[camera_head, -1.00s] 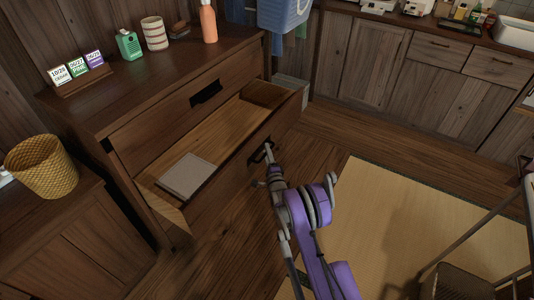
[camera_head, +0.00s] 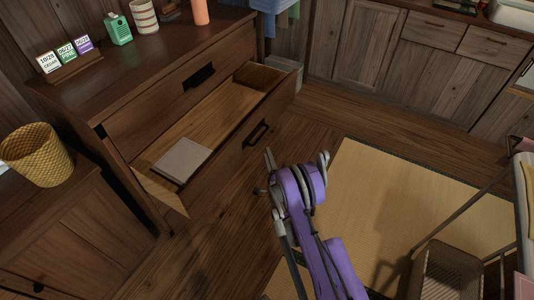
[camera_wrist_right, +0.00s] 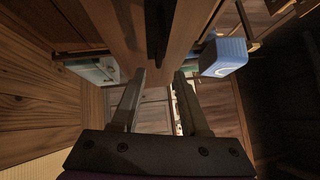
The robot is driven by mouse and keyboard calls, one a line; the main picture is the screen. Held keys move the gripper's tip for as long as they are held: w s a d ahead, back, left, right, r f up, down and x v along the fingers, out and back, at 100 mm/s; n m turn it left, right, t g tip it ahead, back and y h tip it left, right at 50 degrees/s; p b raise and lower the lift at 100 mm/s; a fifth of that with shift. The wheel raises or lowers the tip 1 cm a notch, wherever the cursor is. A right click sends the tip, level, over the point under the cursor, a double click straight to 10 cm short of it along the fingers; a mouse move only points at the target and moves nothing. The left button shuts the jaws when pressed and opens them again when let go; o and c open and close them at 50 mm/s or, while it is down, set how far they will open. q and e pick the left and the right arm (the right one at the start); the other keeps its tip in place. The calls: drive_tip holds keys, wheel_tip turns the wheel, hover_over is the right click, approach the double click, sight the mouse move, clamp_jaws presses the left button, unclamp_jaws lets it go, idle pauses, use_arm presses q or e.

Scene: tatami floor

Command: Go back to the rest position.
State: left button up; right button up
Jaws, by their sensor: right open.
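My right gripper (camera_head: 268,170) is at the end of the purple arm in the head view, in front of the open drawer and apart from its dark handle (camera_head: 256,134). In the right wrist view, the two fingers of my right gripper (camera_wrist_right: 160,80) are spread with nothing between them, and the drawer front with its dark handle (camera_wrist_right: 158,30) is beyond them. The drawer (camera_head: 215,120) stands pulled out of the dark wooden dresser (camera_head: 150,75). My left gripper is not in view.
A pale flat item (camera_head: 181,160) lies in the drawer. A woven basket (camera_head: 38,155) stands on a cabinet at the left. A tatami mat (camera_head: 390,200) covers the floor to the right, with a grey basket (camera_head: 445,270) near a table frame. Wooden floor is clear before the dresser.

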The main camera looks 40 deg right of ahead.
idle(0.4)
drive_tip(key=s+a+r+n+g+y, duration=0.2)
drive_tip(key=a+r+n+g+y, duration=0.3)
drive_tip(key=a+r+n, duration=0.85)
drive_tip(key=s+a+n+g+y, duration=0.1)
drive_tip(key=s+a+n+g, duration=0.25)
drive_tip(key=s, duration=0.65)
drive_tip(key=s+a+n+g+y, duration=0.1)
drive_tip(key=s+a+n+g, duration=0.15)
drive_tip(key=s+a, duration=0.45)
drive_tip(key=s+a+n+g+y, duration=0.15)
drive_tip(key=s+n, duration=0.25)
drive_tip(key=s, duration=0.8)
use_arm(q)
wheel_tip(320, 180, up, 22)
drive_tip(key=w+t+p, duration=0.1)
drive_tip(key=p, duration=1.8)
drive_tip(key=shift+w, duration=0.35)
use_arm(e)
wheel_tip(320, 180, up, 22)
drive_tip(key=shift+w+a+r+h, duration=0.2)
drive_tip(key=shift+w+a+h, duration=0.15)
drive_tip(key=shift+h, duration=0.1)
